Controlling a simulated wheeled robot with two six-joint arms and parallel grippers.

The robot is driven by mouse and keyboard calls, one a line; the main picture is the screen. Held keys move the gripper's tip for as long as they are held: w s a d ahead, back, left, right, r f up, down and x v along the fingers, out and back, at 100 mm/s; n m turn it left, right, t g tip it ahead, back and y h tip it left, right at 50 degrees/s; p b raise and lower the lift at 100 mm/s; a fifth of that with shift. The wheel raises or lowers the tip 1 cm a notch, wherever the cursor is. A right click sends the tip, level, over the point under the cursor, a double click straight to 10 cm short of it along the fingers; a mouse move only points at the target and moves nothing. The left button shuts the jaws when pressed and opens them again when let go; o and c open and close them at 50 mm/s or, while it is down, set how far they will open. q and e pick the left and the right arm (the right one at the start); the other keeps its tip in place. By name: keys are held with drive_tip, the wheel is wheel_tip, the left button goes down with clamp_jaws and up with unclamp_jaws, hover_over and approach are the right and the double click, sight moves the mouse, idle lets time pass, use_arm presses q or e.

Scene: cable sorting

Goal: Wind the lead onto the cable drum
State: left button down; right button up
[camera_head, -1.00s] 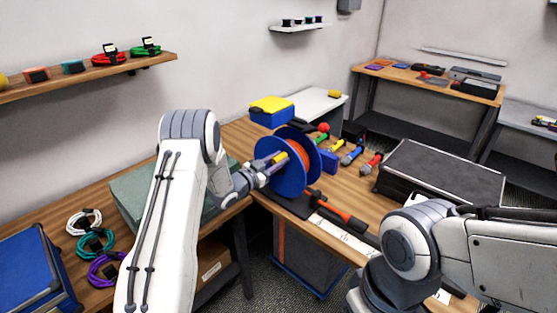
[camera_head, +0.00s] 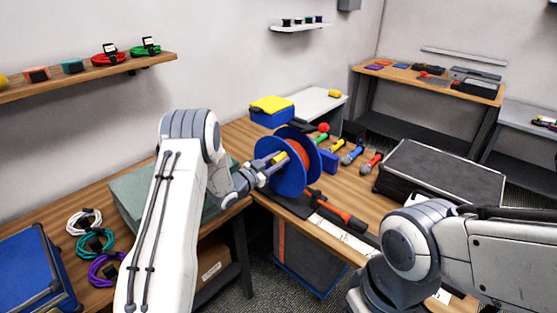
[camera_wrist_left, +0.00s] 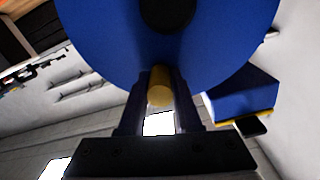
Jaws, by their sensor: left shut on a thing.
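The cable drum (camera_head: 281,185) has blue discs and stands upright near the front edge of the workbench. Orange-red lead (camera_head: 302,154) shows wound between its discs. My left gripper (camera_head: 271,164) is shut on the drum's yellow crank handle (camera_head: 279,158). In the left wrist view the handle (camera_wrist_left: 160,88) sits between the two fingers, just below the dark hub of the blue disc (camera_wrist_left: 225,45). An orange-red and black length (camera_head: 340,211), perhaps part of the lead, lies on the bench right of the drum. My right arm shows at lower right, but its gripper is out of frame.
Several coloured handled items (camera_head: 353,155) lie behind the drum. A blue box with yellow top (camera_head: 271,111) stands at the back, a large black-topped case (camera_head: 440,172) to the right. Coiled cables (camera_head: 95,243) lie on the left bench.

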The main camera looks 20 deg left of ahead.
sight(295, 178)
idle(0.5)
use_arm(q)
drive_tip(key=d+f+m+b, duration=0.1)
drive_tip(key=m+b, duration=0.1)
drive_tip(key=b, duration=0.1)
drive_tip(key=s+f+m+b, duration=0.1)
drive_tip(key=m+b, duration=0.1)
drive_tip(key=b, duration=0.2)
drive_tip(key=d+f+m+b, duration=0.1)
drive_tip(key=b, duration=0.3)
drive_tip(key=shift+s+d+f+m, duration=0.2)
drive_tip(key=shift+d+f+m, duration=0.05)
drive_tip(key=shift+d+m, duration=0.15)
drive_tip(key=f+m+b, duration=0.1)
drive_tip(key=m+b, duration=0.1)
drive_tip(key=b, duration=0.2)
drive_tip(key=d+f+m+b, duration=0.1)
drive_tip(key=m+b, duration=0.1)
drive_tip(key=b, duration=0.3)
drive_tip(key=f+m+b, duration=0.1)
drive_tip(key=m+b, duration=0.1)
drive_tip(key=b, duration=0.2)
drive_tip(key=shift+s+d+f+m+b, duration=0.15)
drive_tip(key=shift+s+f+m+b, duration=0.15)
drive_tip(key=shift+s+f+b, duration=0.05)
drive_tip(key=shift+f+m+b, duration=0.1)
drive_tip(key=shift+m+b, duration=0.3)
drive_tip(key=shift+b, duration=0.25)
drive_tip(key=c, duration=0.6)
unclamp_jaws()
